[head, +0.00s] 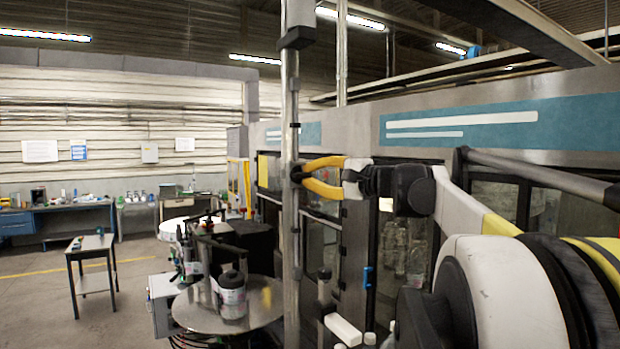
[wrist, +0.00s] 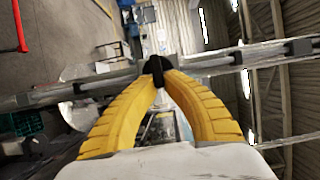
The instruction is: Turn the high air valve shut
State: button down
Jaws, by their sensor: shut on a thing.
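A vertical metal air pipe (head: 290,110) runs from the ceiling down past the front of the machine. The small black valve handle (head: 295,172) sits on this pipe at about the height of my gripper. My gripper (head: 300,175) has yellow fingers that reach left to the pipe and close on the handle. In the wrist view the fingertips of my gripper (wrist: 158,72) meet at the black handle (wrist: 157,64), and the pipe (wrist: 215,60) runs across the picture behind it. The fingers hide part of the handle, and I cannot tell its exact angle.
The machine (head: 350,140) with its teal-striped top and dark windows fills the right side, close behind the pipe. A round metal table (head: 210,318) with a jar (head: 232,297) stands low beside the pipe. A small bench (head: 90,243) stands left, with open floor around it.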

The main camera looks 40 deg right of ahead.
dwell(0.4)
jog(key=c, duration=1.5)
grip_release()
jog(key=shift+w, duration=0.1)
jog(key=s, duration=0.4)
jog(key=s+d, duration=0.1)
jog(key=s, duration=0.7)
jog(key=shift+d, duration=0.4)
jog(key=shift+w+f, duration=0.1)
